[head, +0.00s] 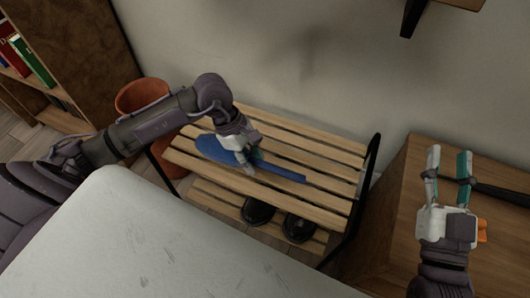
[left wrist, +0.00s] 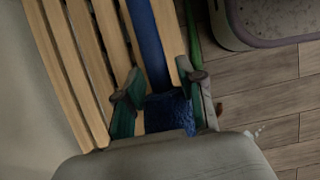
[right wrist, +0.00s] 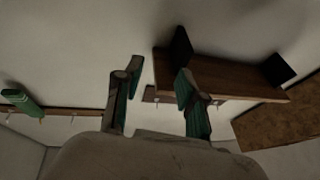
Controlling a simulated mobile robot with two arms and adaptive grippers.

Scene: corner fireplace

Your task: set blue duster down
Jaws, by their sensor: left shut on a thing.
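The blue duster (head: 213,148) lies along the top slats of a wooden slatted rack (head: 325,153), its handle pointing right. My left gripper (head: 249,160) is over the duster and shut on it near where head and handle meet. In the left wrist view, the duster's fluffy head (left wrist: 169,110) is between the fingers (left wrist: 160,88) and its flat blue handle runs away over the slats. I cannot tell whether its whole length touches the slats. My right gripper (head: 448,165) is open and empty above a wooden cabinet; its spread fingers (right wrist: 155,85) show in the right wrist view.
Black shoes (head: 258,210) stand on the rack's lower shelf. A terracotta pot (head: 141,94) is at the rack's left end, beside a bookcase (head: 82,45). The wooden cabinet (head: 399,200) bears a black rod-like thing (head: 500,194). The rack's right end has bare slats.

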